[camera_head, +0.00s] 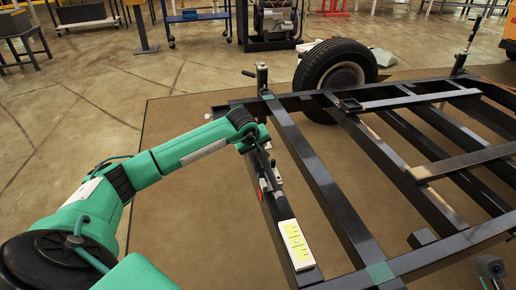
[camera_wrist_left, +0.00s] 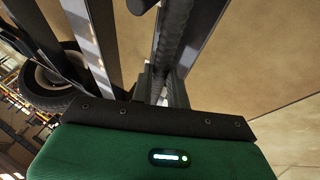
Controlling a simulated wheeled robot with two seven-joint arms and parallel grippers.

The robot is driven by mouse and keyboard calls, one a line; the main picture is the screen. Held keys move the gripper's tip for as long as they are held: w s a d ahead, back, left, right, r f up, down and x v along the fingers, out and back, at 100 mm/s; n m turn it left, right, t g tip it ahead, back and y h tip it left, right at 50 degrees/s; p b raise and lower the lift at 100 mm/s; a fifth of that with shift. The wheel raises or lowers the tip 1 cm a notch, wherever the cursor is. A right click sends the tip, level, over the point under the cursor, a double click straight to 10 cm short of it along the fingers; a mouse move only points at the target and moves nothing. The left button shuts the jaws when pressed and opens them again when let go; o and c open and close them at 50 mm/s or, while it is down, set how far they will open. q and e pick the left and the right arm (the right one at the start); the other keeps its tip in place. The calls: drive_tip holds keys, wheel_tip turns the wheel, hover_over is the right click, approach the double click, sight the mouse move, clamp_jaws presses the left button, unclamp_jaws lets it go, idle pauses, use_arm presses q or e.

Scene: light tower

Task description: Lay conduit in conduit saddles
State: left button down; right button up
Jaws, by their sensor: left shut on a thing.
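My left gripper (camera_head: 272,176) is at the near-left rail of the dark trailer frame (camera_head: 335,205), pointing down. In the left wrist view its fingers (camera_wrist_left: 164,84) are shut on a dark, ribbed, tube-like piece (camera_wrist_left: 176,32), which looks like the conduit. In the head view that piece is mostly hidden by the gripper and dark against the rail. I cannot make out the saddles for certain; a small red part (camera_head: 262,184) shows beside the gripper. A grey and dark part (camera_head: 490,268) at the lower right may be my right gripper; its fingers are unclear.
A white plate with a yellow label (camera_head: 296,244) lies on the near-left rail. A wheel (camera_head: 335,78) stands behind the frame. Upright posts (camera_head: 262,78) rise at its far corners. Brown floor left of the frame is clear.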

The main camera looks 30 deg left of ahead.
use_arm(q)
drive_tip(key=shift+f+b, duration=0.75)
drive_tip(key=shift+f, duration=0.6)
drive_tip(key=c, duration=1.3)
unclamp_jaws()
drive_tip(key=shift+f, duration=0.1)
